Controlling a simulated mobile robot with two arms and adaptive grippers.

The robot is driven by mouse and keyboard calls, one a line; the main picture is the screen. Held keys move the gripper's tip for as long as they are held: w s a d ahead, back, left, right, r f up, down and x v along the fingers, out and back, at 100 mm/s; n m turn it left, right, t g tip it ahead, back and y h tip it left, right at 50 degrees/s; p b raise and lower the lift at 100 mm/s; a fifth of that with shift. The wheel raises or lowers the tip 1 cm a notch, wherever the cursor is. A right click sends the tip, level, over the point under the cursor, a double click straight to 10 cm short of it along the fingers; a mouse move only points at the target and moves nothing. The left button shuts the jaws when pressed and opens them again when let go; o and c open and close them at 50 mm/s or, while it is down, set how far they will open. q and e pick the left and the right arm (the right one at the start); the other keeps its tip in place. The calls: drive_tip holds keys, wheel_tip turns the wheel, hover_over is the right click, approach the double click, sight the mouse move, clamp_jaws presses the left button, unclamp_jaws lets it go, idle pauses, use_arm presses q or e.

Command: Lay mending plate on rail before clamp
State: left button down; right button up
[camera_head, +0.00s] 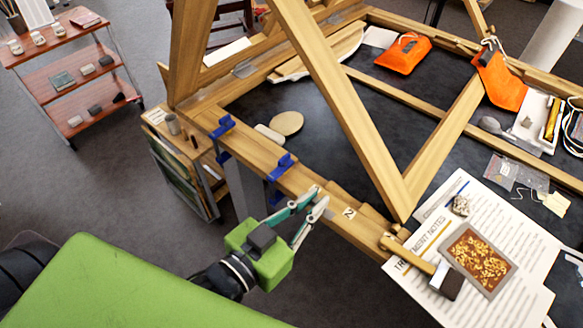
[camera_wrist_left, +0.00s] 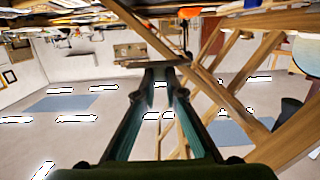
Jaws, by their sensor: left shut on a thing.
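My left gripper (camera_head: 319,197) has green fingers with grey tips, close together at the near edge of the wooden rail (camera_head: 335,205). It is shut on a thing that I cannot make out. Its fingers converge in the left wrist view (camera_wrist_left: 160,75), where the held thing is also unclear. Two blue clamps sit on the rail to the left of the gripper, one nearer (camera_head: 281,166) and one farther (camera_head: 222,126). A small grey metal plate (camera_head: 243,69) lies on the timber at the upper left; I cannot tell whether it is a mending plate. My right gripper is not in view.
Slanting wooden beams (camera_head: 345,105) rise above the dark tabletop (camera_head: 330,125). A hammer (camera_head: 440,277), printed sheets (camera_head: 400,283) and a gilt panel (camera_head: 478,259) lie right of the gripper. Orange pouches (camera_head: 402,55) lie farther back. A red shelf cart (camera_head: 70,75) stands left.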

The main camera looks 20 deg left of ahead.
use_arm(q)
drive_tip(key=w+a+f+b, duration=0.2)
drive_tip(key=w+f+b, duration=0.1)
drive_tip(key=w+b, duration=0.25)
drive_tip(key=b, duration=0.3)
hover_over(302, 191)
drive_tip(key=f, duration=0.5)
drive_tip(key=shift+s+d+f, duration=0.25)
drive_tip(key=shift+s+f, duration=0.1)
drive_tip(key=shift+s, duration=0.05)
drive_tip(key=shift+w+a+f, duration=0.2)
drive_tip(key=shift+w+f, duration=0.2)
drive_tip(key=shift+f, duration=0.1)
wheel_tip(302, 191, down, 2)
drive_tip(key=shift+f, duration=0.55)
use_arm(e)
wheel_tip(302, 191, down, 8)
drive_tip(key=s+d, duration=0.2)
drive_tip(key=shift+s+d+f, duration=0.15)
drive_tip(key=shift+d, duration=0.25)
use_arm(q)
drive_tip(key=shift+f, duration=0.1)
drive_tip(key=c, duration=2.2)
unclamp_jaws()
drive_tip(key=shift+o, duration=0.5)
